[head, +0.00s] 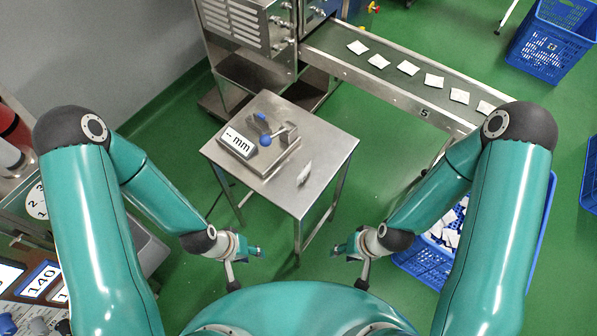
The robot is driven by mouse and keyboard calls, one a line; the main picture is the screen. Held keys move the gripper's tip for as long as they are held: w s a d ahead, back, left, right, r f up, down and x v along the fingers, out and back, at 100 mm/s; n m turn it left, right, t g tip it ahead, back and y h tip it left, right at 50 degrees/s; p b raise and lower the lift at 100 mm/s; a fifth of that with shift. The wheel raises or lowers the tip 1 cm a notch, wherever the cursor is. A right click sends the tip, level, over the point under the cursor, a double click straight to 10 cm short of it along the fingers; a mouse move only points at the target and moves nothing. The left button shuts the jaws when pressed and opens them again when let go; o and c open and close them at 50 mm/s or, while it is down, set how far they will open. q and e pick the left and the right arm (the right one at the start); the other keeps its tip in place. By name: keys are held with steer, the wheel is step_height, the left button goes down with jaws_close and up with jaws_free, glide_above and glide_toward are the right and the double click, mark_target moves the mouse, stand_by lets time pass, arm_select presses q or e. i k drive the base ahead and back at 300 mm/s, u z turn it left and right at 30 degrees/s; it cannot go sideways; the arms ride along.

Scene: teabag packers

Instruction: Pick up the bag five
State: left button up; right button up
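Several white bags lie in a spaced row on the conveyor belt (391,84). A mark that reads 5 (425,113) is on the conveyor's near side rail, below the bag (459,96) second from the right end of the visible row. I cannot tell which bag is number five. My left gripper (258,251) and my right gripper (340,250) hang low in front of my body, on the near side of the table. Both are apart from every bag. Their fingers are too small to read.
The steel table (330,150) holds a device with a "-- mm" display (239,142) and blue knobs. A blue crate (427,266) of white bags stands at right, partly behind my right arm. Another blue crate (545,55) is at top right. Green floor is clear between.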

mark_target(306, 169)
steer(key=z, duration=1.65)
steer(key=i, duration=0.1)
steer(key=u, duration=2.9)
steer(key=k, duration=0.9)
steer(key=z, duration=0.1)
steer(key=i, duration=0.5)
steer(key=z, duration=0.1)
